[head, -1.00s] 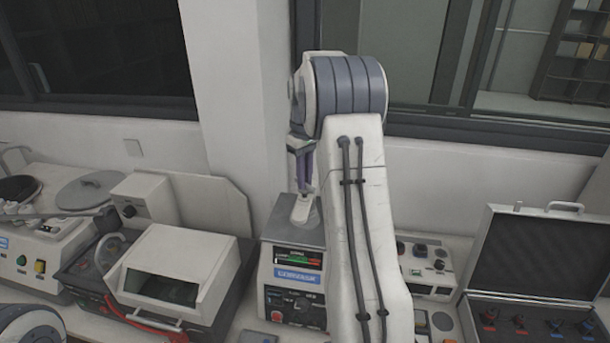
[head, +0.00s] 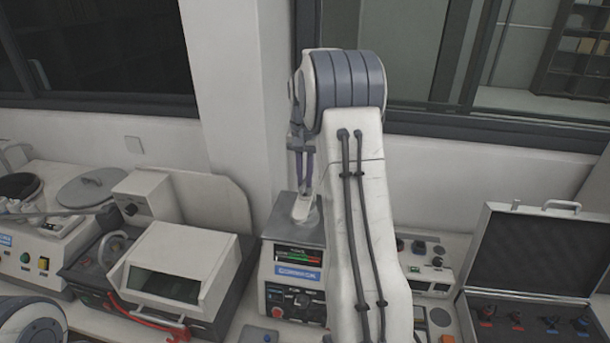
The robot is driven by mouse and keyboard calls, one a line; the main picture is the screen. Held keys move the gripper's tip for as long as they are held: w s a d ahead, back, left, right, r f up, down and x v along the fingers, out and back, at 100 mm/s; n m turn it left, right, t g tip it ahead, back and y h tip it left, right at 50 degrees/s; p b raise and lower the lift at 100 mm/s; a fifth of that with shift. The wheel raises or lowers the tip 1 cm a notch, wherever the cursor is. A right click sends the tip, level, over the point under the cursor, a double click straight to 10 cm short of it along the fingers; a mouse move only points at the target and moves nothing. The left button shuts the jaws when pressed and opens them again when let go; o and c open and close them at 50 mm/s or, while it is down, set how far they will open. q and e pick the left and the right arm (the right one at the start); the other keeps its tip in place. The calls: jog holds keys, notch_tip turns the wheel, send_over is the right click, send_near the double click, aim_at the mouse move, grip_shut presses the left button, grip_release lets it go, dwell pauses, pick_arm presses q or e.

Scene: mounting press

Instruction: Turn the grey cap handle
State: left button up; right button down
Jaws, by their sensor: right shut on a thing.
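The mounting press (head: 293,277) is a white box with a grey top, a lit display and a control panel, at the middle of the head view. The grey cap handle (head: 304,207) stands on its top, partly hidden by my right arm. My right gripper (head: 304,184) points down from above and is shut on the handle. My right arm covers the right side of the press. My left gripper is not in view; only part of my left arm shows at the bottom left corner.
A white cutting machine (head: 175,270) with a window and red hose stands left of the press. A polishing machine (head: 30,250) stands further left. An open black case (head: 535,255) with several small tools lies at the right. Small control boxes (head: 430,270) sit right of my arm.

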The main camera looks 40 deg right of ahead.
jog(key=m, duration=0.4)
jog(key=shift+m, duration=0.3)
jog(key=m, duration=0.3)
jog(key=shift+m+p, duration=0.3)
jog(key=shift+m, duration=0.1)
jog(key=m, duration=0.4)
jog(key=shift+r+m, duration=0.1)
jog(key=shift+m, duration=2)
jog(key=shift+w, duration=0.1)
jog(key=c, duration=0.9)
grip_release()
